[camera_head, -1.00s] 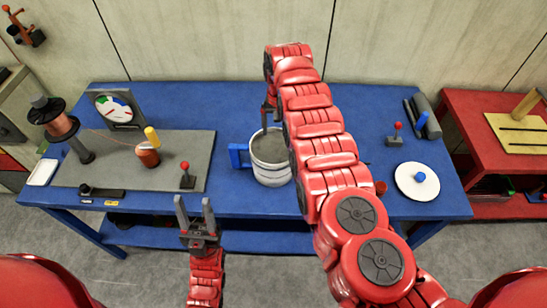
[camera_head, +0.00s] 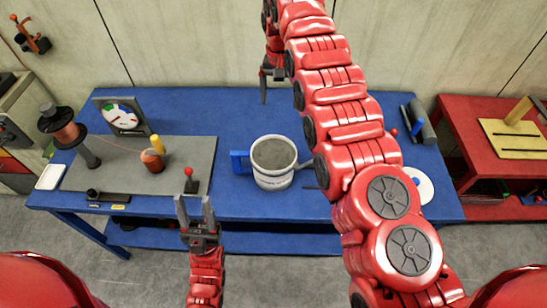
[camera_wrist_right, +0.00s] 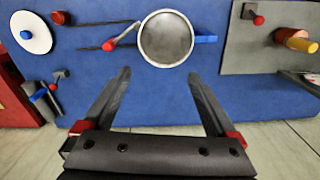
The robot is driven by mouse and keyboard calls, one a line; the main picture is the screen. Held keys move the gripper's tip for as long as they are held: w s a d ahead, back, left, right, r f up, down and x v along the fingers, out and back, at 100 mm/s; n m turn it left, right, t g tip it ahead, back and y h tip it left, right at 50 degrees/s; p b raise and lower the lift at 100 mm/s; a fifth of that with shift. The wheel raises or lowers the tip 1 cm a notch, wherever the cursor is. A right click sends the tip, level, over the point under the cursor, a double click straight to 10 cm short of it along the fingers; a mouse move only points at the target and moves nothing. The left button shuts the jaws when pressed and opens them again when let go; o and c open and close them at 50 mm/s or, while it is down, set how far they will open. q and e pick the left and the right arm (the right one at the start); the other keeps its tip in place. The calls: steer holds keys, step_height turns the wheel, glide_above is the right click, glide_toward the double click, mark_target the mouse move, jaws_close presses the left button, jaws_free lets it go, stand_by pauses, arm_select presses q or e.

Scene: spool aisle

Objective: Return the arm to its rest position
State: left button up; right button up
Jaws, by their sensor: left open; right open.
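My right arm (camera_head: 350,115) is raised and reaches up over the blue table (camera_head: 225,112). Its gripper (camera_head: 273,92) hangs above the back of the table, jaws open and empty. In the right wrist view, my right gripper's two fingers (camera_wrist_right: 158,85) are apart with only blue table top between them. My left gripper (camera_head: 195,205) is open and empty in front of the table's front edge, fingers pointing up. A white pot with a blue handle (camera_head: 272,178) stands on the table; it also shows in the right wrist view (camera_wrist_right: 166,40) beyond the fingers.
A gauge (camera_head: 122,115) stands behind. A white disc (camera_head: 424,188) is at right, partly hidden by my arm. A red table (camera_head: 485,115) stands at the far right.

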steer(key=shift+r, duration=0.25)
steer(key=shift+f, duration=0.1)
